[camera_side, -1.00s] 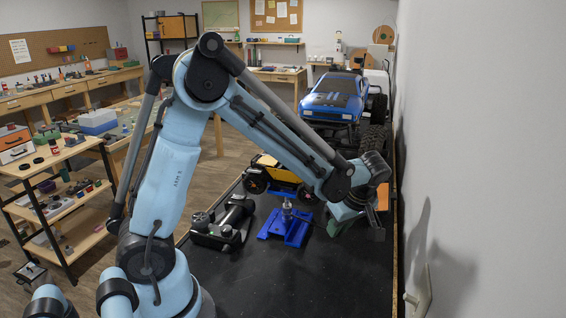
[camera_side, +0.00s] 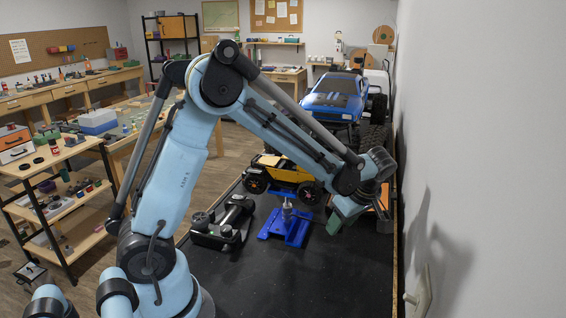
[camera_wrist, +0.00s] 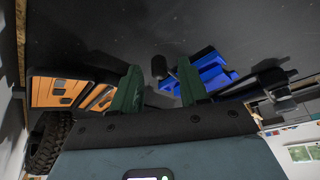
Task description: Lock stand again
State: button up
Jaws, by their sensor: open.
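The blue stand (camera_side: 287,232) sits on the black mat in the middle of the side view. A grey metal post or knob (camera_side: 287,207) rises from it. My gripper (camera_side: 343,215) is to the right of the stand and above the mat, apart from it. In the wrist view my gripper's green fingers (camera_wrist: 157,88) are spread with nothing between them. The blue stand (camera_wrist: 203,72) shows beyond the right finger, with a dark knob (camera_wrist: 159,67) seen past the gap between the fingers. Which part locks the stand I cannot tell.
A yellow crawler (camera_side: 282,170) stands right behind the blue stand. A black controller (camera_side: 223,222) lies to its left. A large blue truck (camera_side: 335,97) stands at the back, near the white wall (camera_side: 470,150). The mat's front (camera_side: 290,285) is clear.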

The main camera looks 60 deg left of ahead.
jog(key=v, duration=1.2)
jog(key=s+d+f+m+t+h, duration=0.1)
jog(key=s+m+t+h, duration=0.3)
jog(key=m, duration=1.5)
jog(key=s+t, duration=0.3)
jog(key=s, duration=0.4)
jog(key=shift+s+f+m+t+h, duration=0.25)
jog(key=shift+f+m+t+h, duration=0.05)
jog(key=shift+f+t, duration=0.1)
